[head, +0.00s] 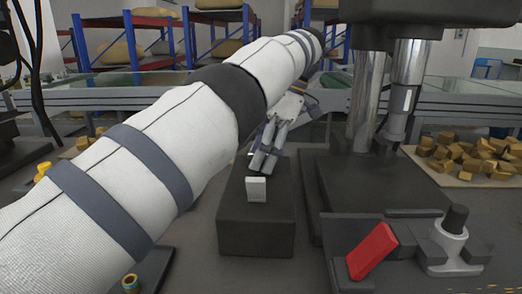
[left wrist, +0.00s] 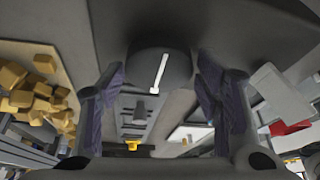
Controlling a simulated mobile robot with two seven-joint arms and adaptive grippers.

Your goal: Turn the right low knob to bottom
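In the left wrist view, a dark round knob (left wrist: 142,66) with a white pointer line shows on a dark surface. The line is slightly slanted, its lower end leaning left in that picture. My left gripper (left wrist: 160,98) is open, with one finger to each side of the knob; I cannot tell whether either finger touches it. In the head view my left gripper (head: 265,158) points down at the back of a dark box (head: 256,236). I cannot make out the knob there, and no label tells which knob it is. My right gripper is not in view.
A small white block (head: 256,189) is at the dark box's top front edge. A red block (head: 372,251) leans at the right, beside a grey fixture (head: 449,250). Metal columns (head: 404,90) stand right of the gripper. Yellow-brown blocks (head: 470,155) lie on a board at far right.

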